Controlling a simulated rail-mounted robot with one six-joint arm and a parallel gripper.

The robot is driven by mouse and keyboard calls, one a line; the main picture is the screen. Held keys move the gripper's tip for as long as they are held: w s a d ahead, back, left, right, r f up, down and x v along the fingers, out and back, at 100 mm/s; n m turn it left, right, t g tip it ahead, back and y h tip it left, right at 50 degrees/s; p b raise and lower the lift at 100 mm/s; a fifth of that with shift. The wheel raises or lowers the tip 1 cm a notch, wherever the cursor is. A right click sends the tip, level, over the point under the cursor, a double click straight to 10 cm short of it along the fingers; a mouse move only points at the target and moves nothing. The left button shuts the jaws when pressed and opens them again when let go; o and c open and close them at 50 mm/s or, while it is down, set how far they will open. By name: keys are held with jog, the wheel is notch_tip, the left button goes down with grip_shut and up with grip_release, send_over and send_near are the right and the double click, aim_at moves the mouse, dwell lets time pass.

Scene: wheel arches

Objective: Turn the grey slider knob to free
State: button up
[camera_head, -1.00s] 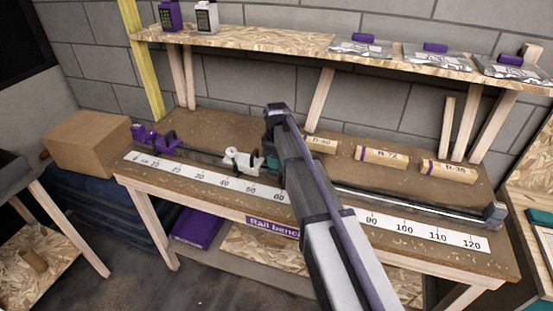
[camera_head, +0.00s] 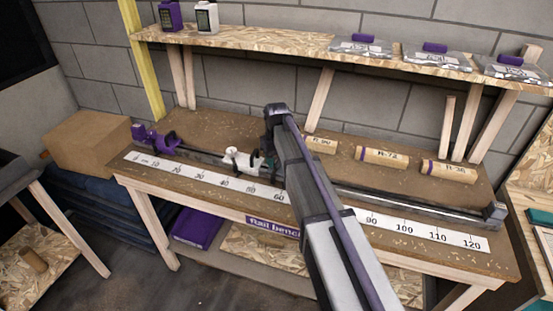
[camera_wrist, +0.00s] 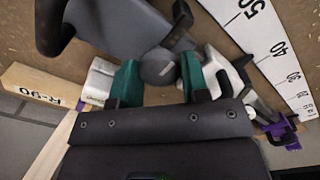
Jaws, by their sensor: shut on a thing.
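In the wrist view, a dark grey slider (camera_wrist: 125,22) fills the top of the picture, with a round grey knob (camera_wrist: 158,68) at its near side. My gripper (camera_wrist: 159,76) has its two teal finger pads pressed in from either side, shut on the knob. In the head view my gripper (camera_head: 266,160) is low over the rail, and the knob is hidden behind my wrist. A white slider piece (camera_head: 238,158) sits on the rail just left of my gripper. I cannot read any mark for the knob's setting.
A scale strip (camera_head: 205,179) runs along the bench front. A purple end piece (camera_head: 148,137) is at the rail's left. Wooden rolls lie behind the rail, including R-72 (camera_head: 382,158). A shelf (camera_head: 290,42) hangs above the bench.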

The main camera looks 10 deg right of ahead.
aim_at(276, 160)
jog(key=shift+m, duration=0.4)
jog(key=o, duration=0.9)
jog(key=shift+r, duration=0.1)
notch_tip(276, 160, up, 11)
jog(key=p, duration=1.1)
jog(key=shift+f, duration=0.2)
